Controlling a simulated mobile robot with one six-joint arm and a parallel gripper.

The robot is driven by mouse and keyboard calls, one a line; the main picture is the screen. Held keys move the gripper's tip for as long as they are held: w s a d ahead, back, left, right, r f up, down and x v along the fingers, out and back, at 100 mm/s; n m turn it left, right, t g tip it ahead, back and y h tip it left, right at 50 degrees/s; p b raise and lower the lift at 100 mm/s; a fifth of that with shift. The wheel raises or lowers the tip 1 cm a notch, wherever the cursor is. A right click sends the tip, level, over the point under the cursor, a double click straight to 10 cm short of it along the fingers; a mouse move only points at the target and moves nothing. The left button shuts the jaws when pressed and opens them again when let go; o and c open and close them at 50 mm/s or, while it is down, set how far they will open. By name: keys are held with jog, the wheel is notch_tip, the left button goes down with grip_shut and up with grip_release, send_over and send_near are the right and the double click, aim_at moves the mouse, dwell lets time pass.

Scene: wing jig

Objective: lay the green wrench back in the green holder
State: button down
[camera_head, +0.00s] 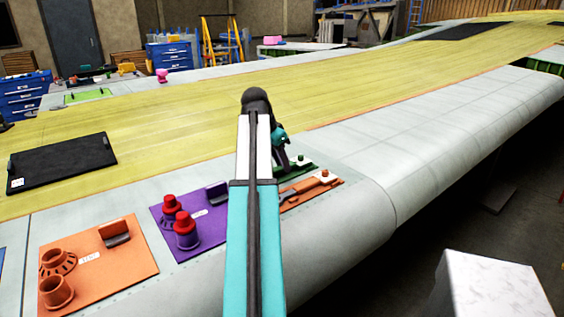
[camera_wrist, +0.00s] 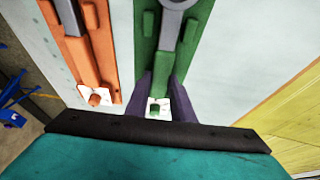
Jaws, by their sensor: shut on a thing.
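My gripper (camera_wrist: 163,76) is shut on the green wrench (camera_wrist: 168,52), with one dark finger on each side of its green handle. The wrench's grey upper part points to the top of the wrist view. The green holder (camera_wrist: 143,42) lies directly behind and along the wrench, and the two line up closely. I cannot tell whether the wrench rests on the holder or is just above it. In the head view the green holder (camera_head: 299,169) is partly hidden by my arm, and the wrench cannot be made out there.
An orange holder (camera_wrist: 108,62) with an orange wrench (camera_head: 318,186) lies beside the green one. A purple board (camera_head: 180,222) with red-topped pieces and an orange board (camera_head: 110,262) lie to the left. The pale wing surface (camera_head: 385,145) to the right is clear.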

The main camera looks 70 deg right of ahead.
jog(key=shift+f, duration=0.15)
jog(key=c, duration=1.5)
grip_release()
jog(key=shift+o, duration=0.2)
jog(key=b+v, duration=0.2)
jog(key=v, duration=1.1)
jog(key=shift+a+r, duration=0.15)
jog(key=shift+r, duration=0.2)
